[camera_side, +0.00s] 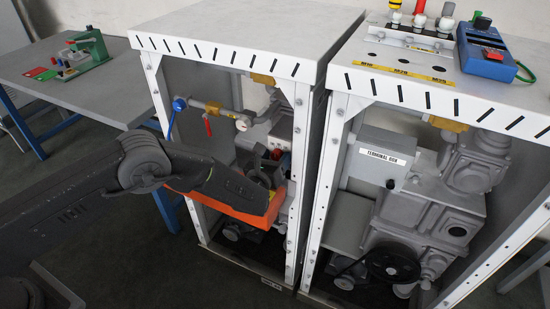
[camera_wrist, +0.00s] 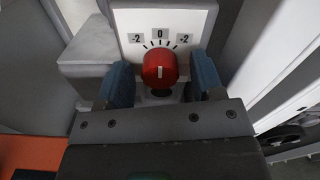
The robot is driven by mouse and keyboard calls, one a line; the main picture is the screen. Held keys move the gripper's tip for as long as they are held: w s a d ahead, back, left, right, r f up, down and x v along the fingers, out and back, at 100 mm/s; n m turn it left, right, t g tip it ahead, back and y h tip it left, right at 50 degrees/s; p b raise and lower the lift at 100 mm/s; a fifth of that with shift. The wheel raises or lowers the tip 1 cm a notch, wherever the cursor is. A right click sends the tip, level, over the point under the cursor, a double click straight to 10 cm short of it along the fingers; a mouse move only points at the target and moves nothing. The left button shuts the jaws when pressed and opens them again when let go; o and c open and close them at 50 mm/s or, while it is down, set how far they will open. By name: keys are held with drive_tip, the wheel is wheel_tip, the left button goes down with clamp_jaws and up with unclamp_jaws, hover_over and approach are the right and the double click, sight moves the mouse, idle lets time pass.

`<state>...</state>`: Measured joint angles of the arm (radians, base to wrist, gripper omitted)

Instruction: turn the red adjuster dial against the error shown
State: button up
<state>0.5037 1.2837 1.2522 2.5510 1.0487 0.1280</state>
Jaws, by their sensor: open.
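The red adjuster dial (camera_wrist: 160,68) is in the upper middle of the wrist view, on a pale plate (camera_wrist: 130,22) with tick marks, a 0 in the middle and a 2 at each side. A white line on the dial's face runs about upright, roughly toward the 0. My gripper (camera_wrist: 161,64) is open, with one blue finger on each side of the dial; I cannot tell whether either touches it. In the side view my gripper (camera_side: 262,180) reaches into the left white frame, and I cannot make out the dial clearly there. No separate error reading is legible.
The left white frame (camera_side: 150,85) holds pipes, a blue lever (camera_side: 179,104) and a red lever (camera_side: 208,125) near my gripper. The right white frame (camera_side: 325,180) holds a terminal box (camera_side: 380,155) and a blue meter (camera_side: 487,55) on top. A grey table (camera_side: 95,90) stands at left.

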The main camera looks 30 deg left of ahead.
drive_tip(key=shift+c, duration=0.2)
drive_tip(key=c, duration=0.9)
drive_tip(key=shift+n, duration=2)
drive_tip(key=o, duration=0.9)
drive_tip(key=shift+o, duration=0.2)
drive_tip(key=shift+s, duration=0.1)
drive_tip(key=s, duration=1.3)
drive_tip(key=shift+s, duration=0.35)
